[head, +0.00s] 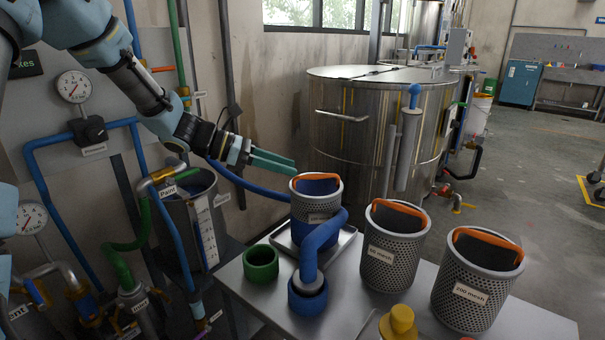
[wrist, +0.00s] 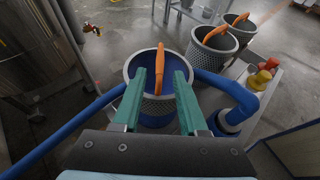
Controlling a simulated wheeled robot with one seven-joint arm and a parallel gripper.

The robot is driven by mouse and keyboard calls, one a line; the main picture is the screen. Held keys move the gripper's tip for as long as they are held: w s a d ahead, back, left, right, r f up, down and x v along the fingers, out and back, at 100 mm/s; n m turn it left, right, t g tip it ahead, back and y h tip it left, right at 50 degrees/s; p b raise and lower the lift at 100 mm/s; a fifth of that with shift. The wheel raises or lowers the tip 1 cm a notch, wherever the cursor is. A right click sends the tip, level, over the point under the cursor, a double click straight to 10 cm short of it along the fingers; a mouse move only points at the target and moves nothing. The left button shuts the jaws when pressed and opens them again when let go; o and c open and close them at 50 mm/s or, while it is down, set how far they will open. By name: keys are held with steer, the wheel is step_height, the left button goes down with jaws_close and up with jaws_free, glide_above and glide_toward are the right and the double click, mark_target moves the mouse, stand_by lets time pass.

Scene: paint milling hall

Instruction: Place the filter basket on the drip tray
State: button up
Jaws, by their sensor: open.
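A perforated grey filter basket (head: 318,204) with an orange handle sits in a blue housing (head: 306,232) on the grey bench. Its lower part is hidden by the housing and a blue pipe. Its label is too small to read. My gripper (head: 294,164) is open and empty, just above and left of the basket rim. In the wrist view its fingers (wrist: 160,70) point over the basket (wrist: 157,104), one on each side of the orange handle (wrist: 160,66). Touching cannot be told. A shallow metal drip tray (head: 346,238) shows around the housing's base, partly hidden.
Two other baskets with orange handles, one in the middle (head: 391,262) and one marked 200 mesh (head: 471,292), stand right on the bench. A green ring (head: 261,265) and yellow knob (head: 401,320) are near the front. A large steel vat (head: 350,120) stands behind.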

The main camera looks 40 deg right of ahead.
steer(key=v, duration=0.5)
steer(key=shift+w+a+r, duration=0.15)
steer(key=shift+w+a, duration=0.05)
steer(key=shift+a, duration=0.05)
steer(key=s+a+f+m+t+y, duration=0.1)
steer(key=a+m+y, duration=0.3)
steer(key=a, duration=0.8)
steer(key=s+a+f+m+t+y, duration=0.1)
steer(key=a+f+m+t+y, duration=0.2)
steer(key=a, duration=1)
steer(key=a+f+m+t+y, duration=0.4)
steer(key=a+m, duration=0.2)
steer(key=a, duration=0.7)
steer(key=shift+s+f+y, duration=0.25)
steer(key=shift+s+y, duration=0.05)
steer(key=shift+s, duration=0.1)
steer(key=shift+a, duration=0.15)
step_height(320, 180, up, 4)
steer(key=p, duration=0.3)
steer(key=shift+r+p, duration=0.1)
steer(key=shift+p, duration=0.3)
